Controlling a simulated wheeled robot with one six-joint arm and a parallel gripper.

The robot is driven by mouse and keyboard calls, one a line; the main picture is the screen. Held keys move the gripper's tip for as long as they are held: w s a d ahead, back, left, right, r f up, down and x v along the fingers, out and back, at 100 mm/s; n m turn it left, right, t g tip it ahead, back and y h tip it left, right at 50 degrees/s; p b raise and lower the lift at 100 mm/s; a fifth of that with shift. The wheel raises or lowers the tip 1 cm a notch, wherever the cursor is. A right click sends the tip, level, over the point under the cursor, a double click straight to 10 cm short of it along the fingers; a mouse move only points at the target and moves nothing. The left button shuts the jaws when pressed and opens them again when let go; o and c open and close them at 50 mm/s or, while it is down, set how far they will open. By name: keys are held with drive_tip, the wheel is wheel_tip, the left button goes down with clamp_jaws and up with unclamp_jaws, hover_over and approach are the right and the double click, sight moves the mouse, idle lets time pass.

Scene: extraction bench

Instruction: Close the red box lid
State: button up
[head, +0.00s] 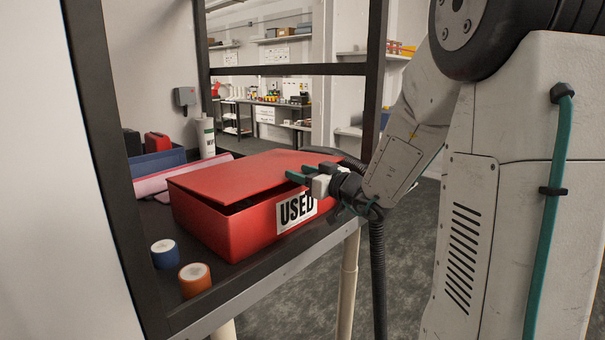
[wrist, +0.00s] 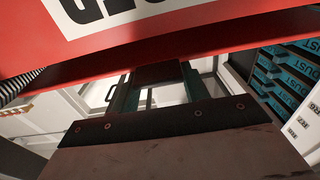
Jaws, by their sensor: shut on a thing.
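The red box (head: 235,225) stands on a dark bench top, with a white "USED" label on its front. Its red lid (head: 240,177) is lowered nearly flat, but a dark gap shows under its front edge, widest toward the left and middle. My gripper (head: 303,173) is at the lid's front right edge, its green fingers shut on that edge. In the wrist view, the gripper (wrist: 155,80) reaches up to the lid's red edge (wrist: 75,72), with the box front and label beyond. The fingertips' exact contact is partly hidden.
A blue tape roll (head: 165,253) and an orange one (head: 195,279) lie in front of the box, to the left. A blue bin (head: 157,162) and a white bottle (head: 206,137) stand behind. Dark frame posts (head: 373,80) rise at the bench's corners.

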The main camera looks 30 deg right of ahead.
drive_tip(key=o, duration=1.4)
drive_tip(key=v, duration=0.8)
